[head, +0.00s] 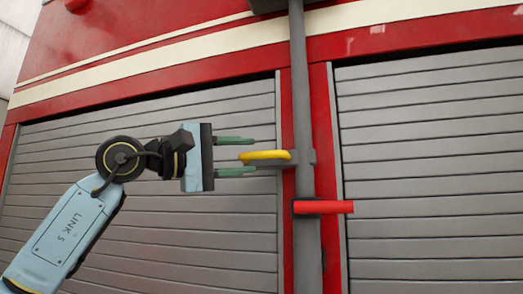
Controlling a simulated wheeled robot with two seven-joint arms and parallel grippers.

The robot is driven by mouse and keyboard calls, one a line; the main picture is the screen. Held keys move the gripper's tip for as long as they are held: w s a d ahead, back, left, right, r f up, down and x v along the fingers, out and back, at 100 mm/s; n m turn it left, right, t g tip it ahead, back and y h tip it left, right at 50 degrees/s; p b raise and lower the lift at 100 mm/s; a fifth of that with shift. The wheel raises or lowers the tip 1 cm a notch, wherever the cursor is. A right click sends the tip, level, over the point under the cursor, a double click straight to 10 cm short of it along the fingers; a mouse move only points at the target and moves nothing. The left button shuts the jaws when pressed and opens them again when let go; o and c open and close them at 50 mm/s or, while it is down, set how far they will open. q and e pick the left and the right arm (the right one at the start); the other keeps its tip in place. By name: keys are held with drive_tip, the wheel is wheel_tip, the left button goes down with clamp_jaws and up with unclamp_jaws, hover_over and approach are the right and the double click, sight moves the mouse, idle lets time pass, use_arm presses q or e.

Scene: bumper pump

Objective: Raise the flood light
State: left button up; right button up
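The flood light's grey vertical pole (302,110) runs up the red vehicle between two shutters. A dark part (268,5), cut off by the top edge, sits at the pole's upper end; I cannot tell if it is the lamp. A yellow handle (266,155) sticks out left from a grey bracket on the pole. A red handle (323,207) sticks out right, lower down. My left gripper (236,156) is open, its two green fingers pointing right, one above and one below the yellow handle's level. The fingertips are close to the handle's left end; contact is unclear. My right gripper is out of view.
The red vehicle body (150,40) with a cream stripe stands behind. Grey roller shutters fill both sides, the left one (60,150) and the right one (430,150). The space right of the pole is clear of my arms.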

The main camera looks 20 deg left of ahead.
sight(257, 155)
use_arm(q)
drive_tip(key=shift+p+x, duration=0.4)
drive_tip(key=shift+x, duration=1.85)
drive_tip(key=shift+c, duration=0.2)
clamp_jaws()
